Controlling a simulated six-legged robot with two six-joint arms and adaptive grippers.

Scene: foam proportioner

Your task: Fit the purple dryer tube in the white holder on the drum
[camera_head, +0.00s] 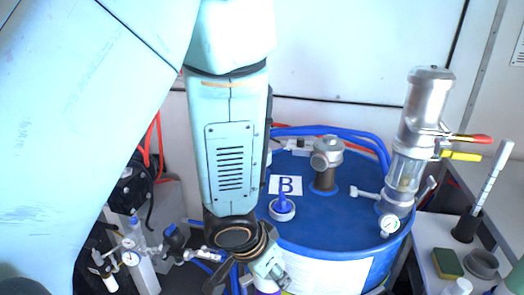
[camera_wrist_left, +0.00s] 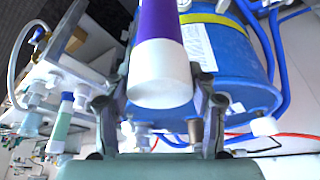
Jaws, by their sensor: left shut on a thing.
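My left gripper (camera_head: 258,275) is at the bottom of the head view, in front of the blue drum (camera_head: 345,240). The left wrist view shows its two fingers shut on the purple dryer tube (camera_wrist_left: 160,25), which has a wide white end (camera_wrist_left: 160,80) toward the camera. In the head view only a small white and purple bit of the tube shows below the gripper. A white round piece with a blue-purple upright part (camera_head: 282,209) sits on the drum top by the B label; I cannot tell whether it is the holder. My right gripper is out of view.
A metal cap on a brown stem (camera_head: 325,165) and a tall silver pump with gauge (camera_head: 405,150) stand on the drum. Blue hoses run behind. Valves and gauges (camera_head: 135,255) are at left. A grey bench with sponge (camera_head: 447,264) is at right.

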